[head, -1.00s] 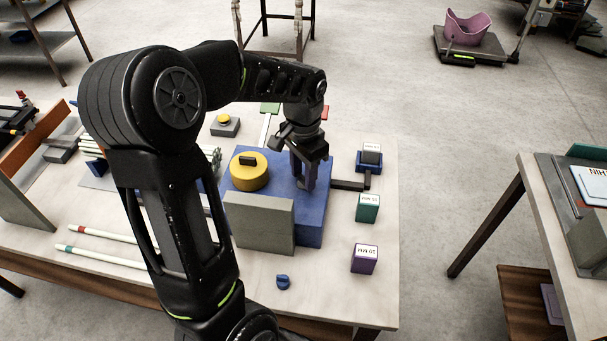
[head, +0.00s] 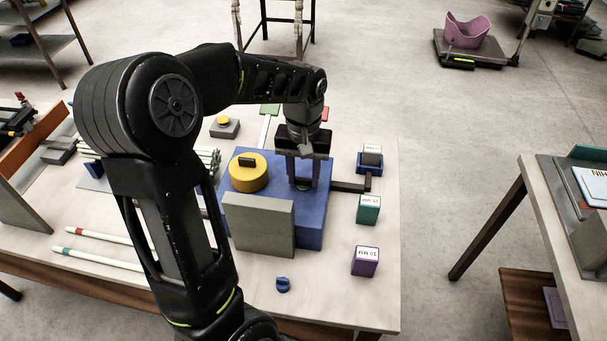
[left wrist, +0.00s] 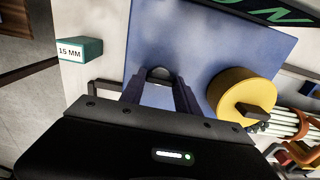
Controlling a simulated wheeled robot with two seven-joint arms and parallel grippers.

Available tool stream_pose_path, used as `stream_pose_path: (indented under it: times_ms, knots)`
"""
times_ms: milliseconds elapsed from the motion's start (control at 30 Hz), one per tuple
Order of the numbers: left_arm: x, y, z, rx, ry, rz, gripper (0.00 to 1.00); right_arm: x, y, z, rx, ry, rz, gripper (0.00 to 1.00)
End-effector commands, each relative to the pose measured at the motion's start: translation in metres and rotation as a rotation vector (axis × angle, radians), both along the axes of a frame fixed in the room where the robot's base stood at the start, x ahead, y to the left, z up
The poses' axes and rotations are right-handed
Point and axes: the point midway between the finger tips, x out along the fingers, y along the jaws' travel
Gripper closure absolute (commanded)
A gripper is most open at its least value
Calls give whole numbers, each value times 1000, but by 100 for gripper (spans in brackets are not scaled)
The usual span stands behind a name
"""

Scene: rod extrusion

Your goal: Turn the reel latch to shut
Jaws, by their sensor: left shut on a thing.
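My left gripper (head: 303,183) points straight down over the blue block (head: 312,232) on the table. It is shut on a small dark grey piece on the block's top, likely the reel latch; the fingers hide most of it. In the left wrist view a grey rounded top of this latch (left wrist: 160,73) shows between the fingertips (left wrist: 160,90). A yellow round drum (head: 249,178) with a dark bar on top stands on the block to the left of the gripper. It also shows in the left wrist view (left wrist: 232,95). My right gripper is not in view.
A grey upright plate (head: 258,225) stands at the block's front. Teal (head: 368,210) and purple (head: 365,262) labelled blocks stand at right. A small blue knob (head: 283,285) lies in front.

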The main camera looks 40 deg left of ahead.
Motion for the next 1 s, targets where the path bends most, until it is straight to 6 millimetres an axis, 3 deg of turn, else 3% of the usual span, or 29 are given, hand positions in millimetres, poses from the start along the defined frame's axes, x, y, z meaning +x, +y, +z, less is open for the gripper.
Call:
stream_pose_path:
  times_ms: [467,500,767,1000]
  knots:
    - [1,1,1,0,-2,25,100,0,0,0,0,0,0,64]
    - [1,1,1,0,-2,25,61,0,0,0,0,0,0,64]
    - [0,0,0,0,-1,23,40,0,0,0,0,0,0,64]
    - [0,0,0,0,-1,23,40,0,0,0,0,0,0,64]
